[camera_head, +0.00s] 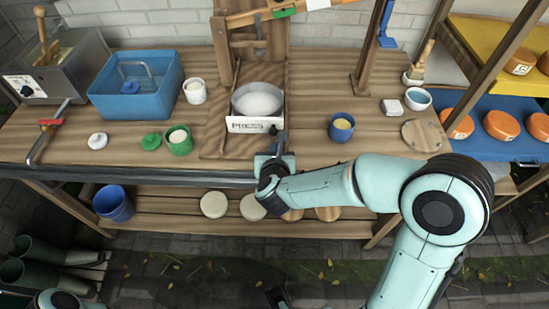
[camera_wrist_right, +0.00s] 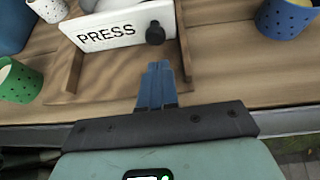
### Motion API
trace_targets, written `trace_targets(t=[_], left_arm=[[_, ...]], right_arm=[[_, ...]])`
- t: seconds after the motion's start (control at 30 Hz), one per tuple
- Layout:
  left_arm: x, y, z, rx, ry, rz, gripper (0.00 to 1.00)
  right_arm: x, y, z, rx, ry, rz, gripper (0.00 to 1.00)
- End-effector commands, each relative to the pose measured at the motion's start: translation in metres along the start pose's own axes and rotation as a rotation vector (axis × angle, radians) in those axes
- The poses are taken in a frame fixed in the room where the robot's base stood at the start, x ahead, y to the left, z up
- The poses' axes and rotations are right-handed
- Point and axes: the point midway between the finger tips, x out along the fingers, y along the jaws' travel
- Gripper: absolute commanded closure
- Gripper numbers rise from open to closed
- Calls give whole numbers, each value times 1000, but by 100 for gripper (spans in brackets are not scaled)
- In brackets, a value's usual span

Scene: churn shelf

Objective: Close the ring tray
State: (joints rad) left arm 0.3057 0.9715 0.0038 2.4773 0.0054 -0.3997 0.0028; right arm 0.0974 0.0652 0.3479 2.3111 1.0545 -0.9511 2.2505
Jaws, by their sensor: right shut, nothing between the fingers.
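The ring tray (camera_head: 250,125) is a white drawer with a front labelled PRESS, holding a round metal ring with white content (camera_head: 258,99). It sits on wooden runners, out in front of the wooden press frame (camera_head: 246,45). Its labelled front (camera_wrist_right: 118,34) and dark round knob (camera_wrist_right: 155,33) show in the right wrist view. My right gripper (camera_wrist_right: 157,82) is shut and empty, its blue-grey fingers just in front of the tray front, below the knob; contact cannot be told. A dark part at the bottom edge of the head view may be my left gripper (camera_head: 277,296); its jaws are unclear.
Left on the bench are a blue tub (camera_head: 137,100), a white cup (camera_head: 195,91) and a green cup (camera_head: 179,141). A blue cup (camera_head: 341,127) stands right of the tray. The bench's front edge runs below my right gripper.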

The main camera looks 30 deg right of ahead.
Motion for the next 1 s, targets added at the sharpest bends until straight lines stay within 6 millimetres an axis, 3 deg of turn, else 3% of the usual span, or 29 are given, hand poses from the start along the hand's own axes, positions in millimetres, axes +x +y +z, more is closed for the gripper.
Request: trace_targets(t=[0.1, 0.3, 0.77, 1.0], left_arm=[[-5, 1, 2, 0, -6, -1, 57], [-7, 1, 4, 0, -12, -2, 57], [-6, 1, 4, -1, -12, -2, 57], [0, 0, 1, 0, -4, -1, 57]], right_arm=[[16, 0, 12, 2, -1, -1, 100], [30, 0, 20, 0, 0, 1, 100], [34, 0, 22, 0, -1, 0, 100], [65, -2, 37, 3, -1, -2, 100]])
